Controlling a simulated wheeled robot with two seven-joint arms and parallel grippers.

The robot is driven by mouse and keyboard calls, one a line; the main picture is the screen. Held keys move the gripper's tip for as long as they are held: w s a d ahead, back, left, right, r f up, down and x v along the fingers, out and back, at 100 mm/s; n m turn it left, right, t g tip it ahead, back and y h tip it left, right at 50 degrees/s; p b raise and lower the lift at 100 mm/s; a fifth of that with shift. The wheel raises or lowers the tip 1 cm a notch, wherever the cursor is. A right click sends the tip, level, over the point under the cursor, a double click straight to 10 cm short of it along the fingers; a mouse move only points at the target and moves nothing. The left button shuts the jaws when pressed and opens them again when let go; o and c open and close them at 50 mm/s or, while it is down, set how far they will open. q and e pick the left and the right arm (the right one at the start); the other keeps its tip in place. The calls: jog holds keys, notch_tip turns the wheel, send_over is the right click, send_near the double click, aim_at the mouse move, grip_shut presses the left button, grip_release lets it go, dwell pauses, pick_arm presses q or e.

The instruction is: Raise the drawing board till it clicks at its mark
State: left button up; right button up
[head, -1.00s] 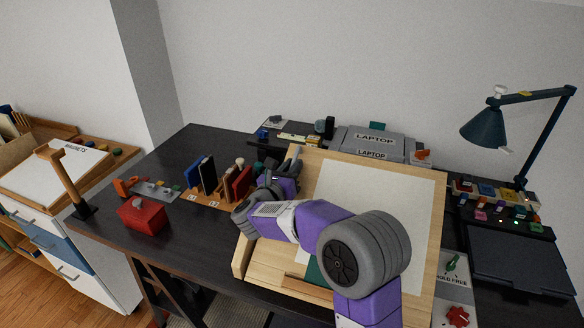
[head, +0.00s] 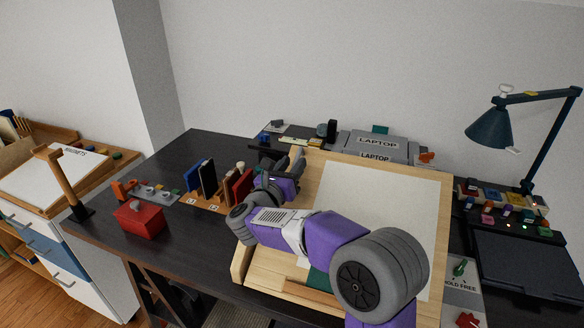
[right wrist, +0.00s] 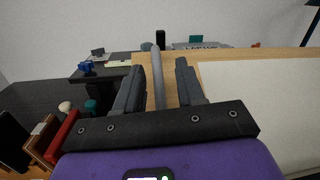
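The drawing board (head: 310,185) is a pale wooden panel with a large white sheet (head: 375,210), tilted up on the desk. Its wood also shows in the right wrist view (right wrist: 225,62). My right gripper (head: 289,163) is at the board's upper left edge, and my purple arm crosses in front of the board's lower left part. In the right wrist view the fingers (right wrist: 160,75) are apart, with a grey rod (right wrist: 157,80) standing between them and gaps beside it. The mark cannot be made out. My left gripper is not in view.
Left of the board stand a book rack (head: 208,198), a red box (head: 139,218) and a wooden post (head: 64,180). Laptops (head: 378,142) lie behind. A lamp (head: 490,128) and a dark pad (head: 525,262) are at right.

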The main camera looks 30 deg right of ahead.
jog(key=shift+f, duration=0.1)
jog(key=v, duration=0.7)
jog(key=shift+a, duration=0.2)
jog(key=shift+s, duration=0.15)
